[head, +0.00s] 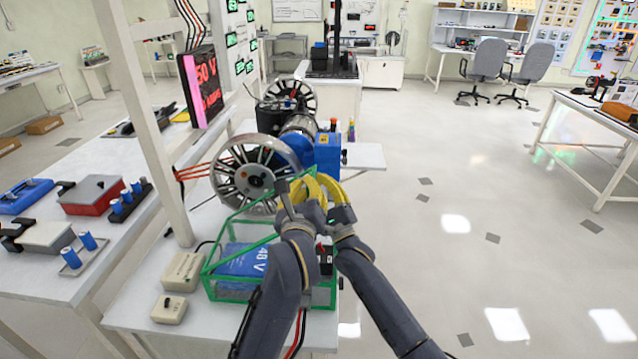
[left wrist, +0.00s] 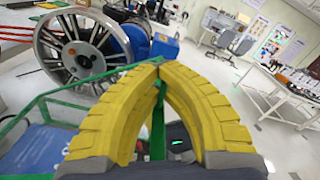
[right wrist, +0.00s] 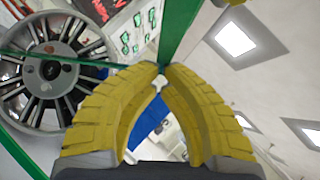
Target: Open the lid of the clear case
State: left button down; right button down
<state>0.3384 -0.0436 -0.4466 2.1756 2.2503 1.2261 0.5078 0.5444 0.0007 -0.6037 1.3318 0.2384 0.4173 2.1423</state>
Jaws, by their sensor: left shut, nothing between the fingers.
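The clear case (head: 208,283) has green edges and stands on the bench with a blue 48 V battery (head: 240,262) inside. Its green-edged lid (head: 275,197) is tilted up above the box. My left gripper (head: 308,182) is shut and empty at the lid's upper right corner; its yellow fingertips meet in the left wrist view (left wrist: 158,66), with a green edge just beyond. My right gripper (head: 326,180) is close beside it. In the right wrist view its fingertips (right wrist: 162,68) close at a green lid edge (right wrist: 178,30). The exact contact is partly hidden by the fingers.
A spoked wheel (head: 252,180) and a blue motor unit (head: 325,153) stand just behind the case. Beige boxes (head: 183,272) sit left of it. A post (head: 150,110) rises at the left. The floor at right is clear.

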pick_arm(q)
jog(key=c, duration=2.1)
grip_release()
jog(key=shift+s+d, duration=0.1)
jog(key=shift+d, duration=0.5)
jog(key=shift+c, duration=0.2)
jog(key=o, duration=0.6)
jog(key=shift+f, duration=0.3)
jog(key=shift+a+f, duration=0.1)
